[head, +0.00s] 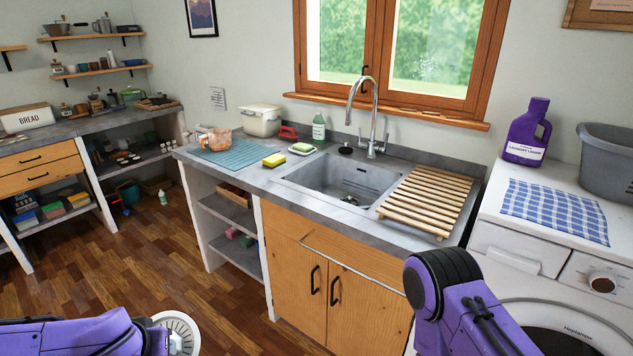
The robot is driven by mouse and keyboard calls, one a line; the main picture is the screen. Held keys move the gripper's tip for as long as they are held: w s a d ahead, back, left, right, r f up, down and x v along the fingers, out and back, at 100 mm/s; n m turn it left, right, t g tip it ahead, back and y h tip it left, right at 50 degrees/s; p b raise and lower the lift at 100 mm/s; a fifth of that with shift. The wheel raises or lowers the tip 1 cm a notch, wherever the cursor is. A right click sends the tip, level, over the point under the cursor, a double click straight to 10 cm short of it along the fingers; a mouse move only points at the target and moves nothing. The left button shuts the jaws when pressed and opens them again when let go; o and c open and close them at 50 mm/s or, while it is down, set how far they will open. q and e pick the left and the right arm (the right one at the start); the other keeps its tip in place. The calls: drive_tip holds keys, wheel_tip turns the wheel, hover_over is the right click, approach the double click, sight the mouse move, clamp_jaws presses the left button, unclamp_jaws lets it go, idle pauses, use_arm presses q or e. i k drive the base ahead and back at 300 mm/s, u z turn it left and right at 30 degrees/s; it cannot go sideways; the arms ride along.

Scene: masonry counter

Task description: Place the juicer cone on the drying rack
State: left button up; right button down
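A white, round, slotted piece that looks like the juicer cone (182,325) is at the bottom left, at the end of my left arm. My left gripper (175,343) is seen only in small part and appears shut on its edge; the bottom of the picture cuts both off. The drying rack (428,201) is a wooden slatted rack lying flat on the counter right of the sink, with nothing on it. My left gripper is well left of it and in front of the counter. My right arm shows at the lower right, but its gripper is out of view.
The sink (345,184) lies left of the rack. Left of it are a yellow sponge (274,160), a soap dish (302,149) and an orange clear jug (215,140) on a blue mat (238,155). A tall faucet (374,115) stands behind the sink. A washing machine (515,246) stands right.

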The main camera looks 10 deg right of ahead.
sight(442, 182)
drive_tip(key=u, duration=1.05)
drive_tip(key=i, duration=1.55)
drive_tip(key=z, duration=3.6)
